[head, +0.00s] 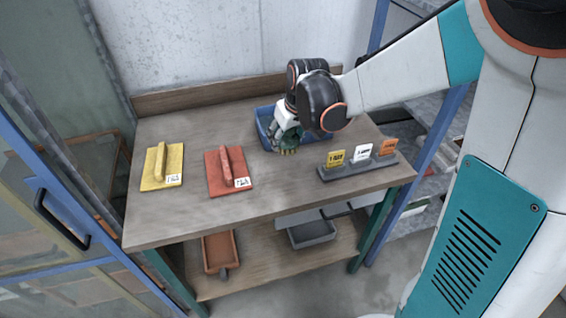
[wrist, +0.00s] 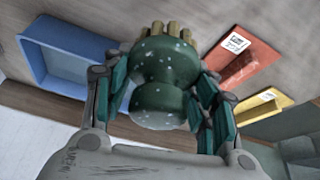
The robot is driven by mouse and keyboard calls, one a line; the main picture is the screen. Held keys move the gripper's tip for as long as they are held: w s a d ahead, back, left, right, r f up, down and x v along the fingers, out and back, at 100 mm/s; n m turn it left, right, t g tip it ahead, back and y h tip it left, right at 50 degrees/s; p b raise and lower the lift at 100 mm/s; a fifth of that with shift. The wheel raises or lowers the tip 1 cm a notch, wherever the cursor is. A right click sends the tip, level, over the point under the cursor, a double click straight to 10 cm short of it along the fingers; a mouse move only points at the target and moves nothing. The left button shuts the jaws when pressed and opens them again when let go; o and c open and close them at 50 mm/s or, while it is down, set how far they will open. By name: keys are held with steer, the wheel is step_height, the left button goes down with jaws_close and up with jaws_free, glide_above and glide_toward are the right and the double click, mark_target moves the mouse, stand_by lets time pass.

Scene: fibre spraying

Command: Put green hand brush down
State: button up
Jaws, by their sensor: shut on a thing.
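The green hand brush (wrist: 165,75) has a dark green, white-speckled knobbed body and tan bristle tufts. My gripper (wrist: 160,110) is shut on it, with teal fingers on both sides of the body. In the head view my gripper (head: 284,138) is over the worktable (head: 200,215), at the front of the blue tray (head: 265,127). There the brush (head: 289,148) shows only in part beneath the gripper, bristles downward. I cannot tell whether the bristles touch the table or tray. The tray also shows in the wrist view (wrist: 65,55) beside the brush, and looks empty where visible.
A red float (head: 226,170) and a yellow float (head: 162,165), both labelled, lie on the table's left half. A grey rack (head: 358,166) with yellow, white and orange cards stands at right. The front middle of the tabletop is clear. A lower shelf holds trays.

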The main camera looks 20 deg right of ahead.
step_height(320, 180, down, 12)
steer(key=b, duration=0.3)
steer(key=shift+b, duration=0.3)
steer(key=o, duration=1.4)
steer(key=shift+f, duration=0.1)
